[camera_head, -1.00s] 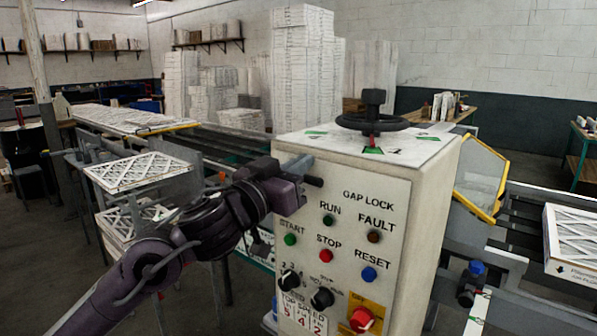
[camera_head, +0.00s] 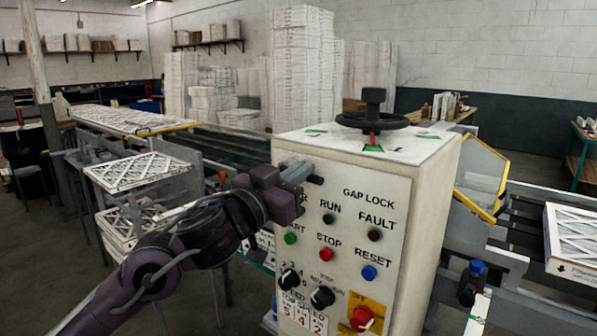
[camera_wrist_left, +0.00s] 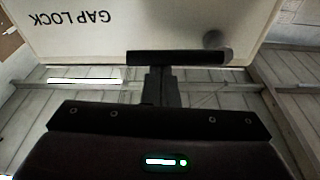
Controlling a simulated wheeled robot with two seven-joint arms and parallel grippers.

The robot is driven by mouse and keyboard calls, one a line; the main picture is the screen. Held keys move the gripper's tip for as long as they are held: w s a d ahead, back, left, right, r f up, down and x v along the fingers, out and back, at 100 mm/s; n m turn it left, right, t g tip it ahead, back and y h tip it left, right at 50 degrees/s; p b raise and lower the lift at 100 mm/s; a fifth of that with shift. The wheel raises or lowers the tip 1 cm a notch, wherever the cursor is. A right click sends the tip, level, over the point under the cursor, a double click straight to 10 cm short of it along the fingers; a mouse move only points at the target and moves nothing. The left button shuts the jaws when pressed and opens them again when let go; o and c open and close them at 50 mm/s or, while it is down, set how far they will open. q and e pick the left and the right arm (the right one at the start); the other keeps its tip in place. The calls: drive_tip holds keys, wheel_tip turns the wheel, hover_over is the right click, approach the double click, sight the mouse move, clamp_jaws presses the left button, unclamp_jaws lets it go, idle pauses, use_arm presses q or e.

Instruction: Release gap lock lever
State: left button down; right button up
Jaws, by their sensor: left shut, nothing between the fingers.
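A dark horizontal bar, which looks like the gap lock lever (camera_head: 315,179), sits near the top left of the control panel's front, left of the GAP LOCK label (camera_head: 368,197). In the left wrist view, the shut, empty fingers (camera_wrist_left: 160,85) reach up to the lever (camera_wrist_left: 200,57). I cannot tell whether they touch it. A round, blurred dark shape lies on the panel just beyond. My right gripper is not in view.
The control box (camera_head: 430,190) carries a black handwheel (camera_head: 374,121) on top. Buttons, knobs and a red switch (camera_head: 361,318) lie below the gripper. A conveyor with a boxed filter (camera_head: 575,240) is at right; filters (camera_head: 140,170) lie on stands at left.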

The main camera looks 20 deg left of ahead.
use_arm(q)
drive_tip(key=shift+f+m, duration=0.2)
drive_tip(key=shift+m, duration=0.1)
drive_tip(key=a+f+m+g+h+b, duration=0.1)
drive_tip(key=a+f+m+b, duration=0.1)
drive_tip(key=m, duration=0.6)
drive_tip(key=w+a+f+m+g+h+b, duration=0.1)
drive_tip(key=f+m+b, duration=0.3)
drive_tip(key=m, duration=0.5)
drive_tip(key=shift+w+a+f+m+g, duration=0.3)
drive_tip(key=shift+a+f+g, duration=0.3)
drive_tip(key=shift+g, duration=0.2)
drive_tip(key=shift+a, duration=0.1)
